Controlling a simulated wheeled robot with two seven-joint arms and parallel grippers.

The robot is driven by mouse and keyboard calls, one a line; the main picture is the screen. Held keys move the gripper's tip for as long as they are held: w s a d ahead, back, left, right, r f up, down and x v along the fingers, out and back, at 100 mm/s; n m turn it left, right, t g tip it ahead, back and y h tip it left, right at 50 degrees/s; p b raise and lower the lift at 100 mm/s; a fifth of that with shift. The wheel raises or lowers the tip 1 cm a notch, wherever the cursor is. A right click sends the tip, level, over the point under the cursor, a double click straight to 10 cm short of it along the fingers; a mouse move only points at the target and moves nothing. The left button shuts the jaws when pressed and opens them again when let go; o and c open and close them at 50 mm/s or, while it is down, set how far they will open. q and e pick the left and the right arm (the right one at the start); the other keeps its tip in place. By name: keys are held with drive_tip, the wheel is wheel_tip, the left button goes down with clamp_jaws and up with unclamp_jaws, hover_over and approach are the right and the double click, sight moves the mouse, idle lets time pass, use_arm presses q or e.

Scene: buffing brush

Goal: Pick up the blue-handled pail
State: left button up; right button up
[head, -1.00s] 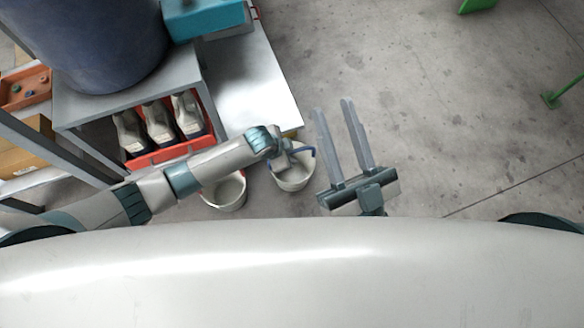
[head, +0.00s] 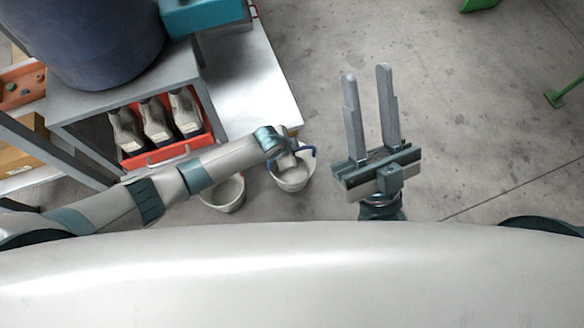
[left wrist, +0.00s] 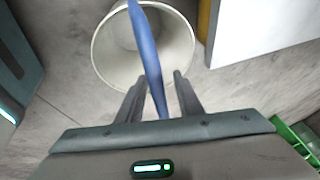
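The blue-handled pail (head: 293,181) is a white, empty-looking bucket on the floor, right of a second white pail. Its blue handle (left wrist: 146,42) stands raised across the opening in the left wrist view. My left gripper (left wrist: 159,77) is over the pail, with the handle running between its two fingers. A gap shows on each side of the handle, so the fingers look open around it. In the head view, the left gripper's fingers are mostly hidden by its own wrist. My right gripper (head: 366,70) is open and empty, to the right of the pail.
A second white pail (head: 224,196) stands partly behind my left arm. A grey table (head: 70,102) with a red crate (head: 165,155) of bottles below it is at the left. A white panel (head: 250,80) lies behind the pails. The floor at right is largely clear.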

use_arm(q)
clamp_jaws()
drive_tip(key=shift+r, duration=0.15)
